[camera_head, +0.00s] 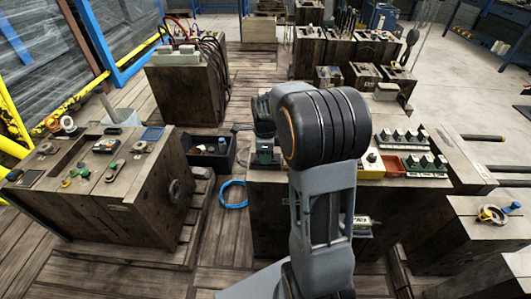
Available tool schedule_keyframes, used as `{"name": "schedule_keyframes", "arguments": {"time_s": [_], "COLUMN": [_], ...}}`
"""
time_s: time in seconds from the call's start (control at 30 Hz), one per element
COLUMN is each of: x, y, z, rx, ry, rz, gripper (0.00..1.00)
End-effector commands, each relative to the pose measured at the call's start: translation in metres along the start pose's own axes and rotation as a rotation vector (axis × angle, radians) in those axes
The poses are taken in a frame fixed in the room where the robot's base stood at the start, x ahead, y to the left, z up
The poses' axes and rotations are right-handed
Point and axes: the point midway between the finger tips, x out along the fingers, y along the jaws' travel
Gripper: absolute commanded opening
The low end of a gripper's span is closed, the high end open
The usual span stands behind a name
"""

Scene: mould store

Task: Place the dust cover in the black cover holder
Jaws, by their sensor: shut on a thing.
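My arm rises through the middle of the view, and its dark round elbow covers much of the long wooden block behind it. A grey wrist part of mine shows left of the elbow, but I cannot make out my gripper's fingers or anything between them. I cannot pick out the dust cover. I cannot identify the black cover holder with certainty. A black open bin (190,158) with small items in it stands on the floor left of my arm.
A long wooden block (265,205) carries green switch units (428,163) on its right. A wooden block (135,205) with small parts stands on the left. A blue cable coil (233,194) lies on the floor between them. More blocks (187,90) stand behind.

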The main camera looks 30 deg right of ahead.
Motion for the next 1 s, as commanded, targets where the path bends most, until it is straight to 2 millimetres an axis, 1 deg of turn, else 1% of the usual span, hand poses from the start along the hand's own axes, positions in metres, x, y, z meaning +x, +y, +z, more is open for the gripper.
{"name": "schedule_keyframes", "arguments": {"time_s": [0.97, 1.0], "x": [0.0056, 0.0055], "y": [-0.0001, -0.0001], "z": [0.0000, 0.0000], "rx": [0.000, 0.000], "ry": [0.000, 0.000], "rz": [0.000, 0.000], "gripper": [0.13, 0.39]}}
